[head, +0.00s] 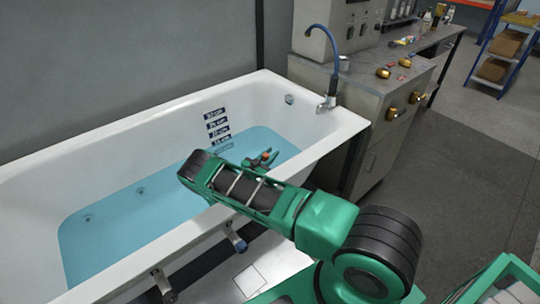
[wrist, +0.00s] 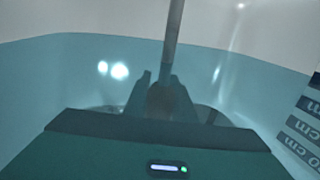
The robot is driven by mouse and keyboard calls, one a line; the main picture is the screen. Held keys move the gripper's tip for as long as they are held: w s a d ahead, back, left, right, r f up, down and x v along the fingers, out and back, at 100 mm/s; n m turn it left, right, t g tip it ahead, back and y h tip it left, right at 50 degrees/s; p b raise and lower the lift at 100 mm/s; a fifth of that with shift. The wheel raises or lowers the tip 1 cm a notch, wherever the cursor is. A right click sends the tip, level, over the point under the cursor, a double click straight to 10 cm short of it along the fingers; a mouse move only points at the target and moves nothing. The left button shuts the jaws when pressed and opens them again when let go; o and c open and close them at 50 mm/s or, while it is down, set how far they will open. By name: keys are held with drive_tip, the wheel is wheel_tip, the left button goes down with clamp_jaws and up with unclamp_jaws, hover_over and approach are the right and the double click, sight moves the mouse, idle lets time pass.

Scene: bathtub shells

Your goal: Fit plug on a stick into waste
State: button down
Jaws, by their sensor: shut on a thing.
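The white bathtub (head: 110,150) holds blue water. My gripper (head: 262,159) is low inside the tub, near its tap end and close to the water. In the wrist view my gripper (wrist: 158,88) is shut on the plug's grey stick (wrist: 174,38), which rises upright between the fingers. A small orange-brown spot shows at the fingers in the head view; I cannot tell which part it is. The plug's lower end is hidden behind the fingers. A dark rounded shape (wrist: 208,114) lies behind them, and I cannot tell whether it is the plug or the waste.
Depth labels (head: 217,127) run down the tub's far wall, also at the right in the wrist view (wrist: 303,130). An overflow fitting (head: 289,99) is on the end wall. A tap with a blue hose (head: 328,100) stands at the corner by a grey cabinet (head: 385,130).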

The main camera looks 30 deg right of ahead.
drive_tip(key=shift+f, duration=0.4)
drive_tip(key=c, duration=1.4)
unclamp_jaws()
drive_tip(key=s+a+r, duration=0.3)
drive_tip(key=a+r, duration=0.8)
drive_tip(key=shift+s+a, duration=0.1)
